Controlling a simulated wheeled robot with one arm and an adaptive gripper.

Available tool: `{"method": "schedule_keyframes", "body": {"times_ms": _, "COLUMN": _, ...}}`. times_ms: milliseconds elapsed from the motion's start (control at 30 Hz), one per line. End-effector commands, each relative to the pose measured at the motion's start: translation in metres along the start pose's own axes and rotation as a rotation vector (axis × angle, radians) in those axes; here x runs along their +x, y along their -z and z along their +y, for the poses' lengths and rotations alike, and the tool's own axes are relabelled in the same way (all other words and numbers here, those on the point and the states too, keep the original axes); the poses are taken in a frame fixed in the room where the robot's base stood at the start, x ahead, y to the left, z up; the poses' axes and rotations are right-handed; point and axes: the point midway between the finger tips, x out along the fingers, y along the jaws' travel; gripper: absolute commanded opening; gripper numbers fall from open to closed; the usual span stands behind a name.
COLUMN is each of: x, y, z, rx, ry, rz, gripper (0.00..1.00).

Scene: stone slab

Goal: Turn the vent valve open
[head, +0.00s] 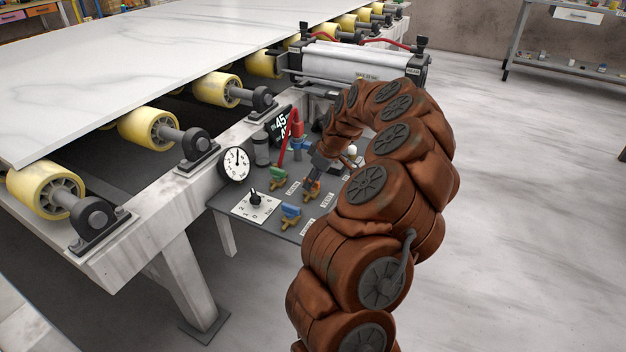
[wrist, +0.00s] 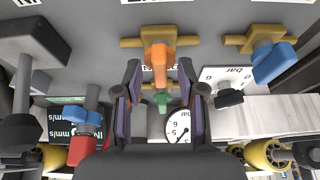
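Three small brass valves with coloured handles stand on the grey panel (head: 264,226). The orange-handled valve (head: 313,187) is at my gripper (head: 316,170). In the wrist view its orange handle (wrist: 158,57) lies centred just beyond and between my fingertips (wrist: 160,78). My fingers are spread, with a gap on both sides of the handle. The green-handled valve (head: 277,176) is left of it; its green handle (wrist: 162,101) shows between the fingers. The blue-handled valve (head: 291,213) is nearer the front edge. The valve labels are too small to read, so I cannot tell which one is the vent.
A dial gauge (head: 234,164), a black knob on a white scale plate (head: 254,205) and a red-handled fitting (head: 297,124) crowd the panel. A roller conveyor (head: 225,90) with a marble slab (head: 150,60) stands left. Open floor (head: 520,200) lies right.

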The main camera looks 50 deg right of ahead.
Motion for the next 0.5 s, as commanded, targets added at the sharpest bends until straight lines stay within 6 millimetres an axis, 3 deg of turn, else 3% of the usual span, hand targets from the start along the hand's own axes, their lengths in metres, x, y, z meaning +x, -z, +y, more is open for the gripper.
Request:
{"method": "schedule_keyframes", "body": {"times_ms": 200, "x": 0.0000, "y": 0.0004, "z": 0.0001, "rx": 0.000, "ry": -0.001, "rz": 0.000, "gripper": 0.39}}
{"method": "schedule_keyframes", "body": {"times_ms": 500, "x": -0.0002, "y": 0.0005, "z": 0.0001, "rx": 0.000, "ry": -0.001, "rz": 0.000, "gripper": 0.07}}
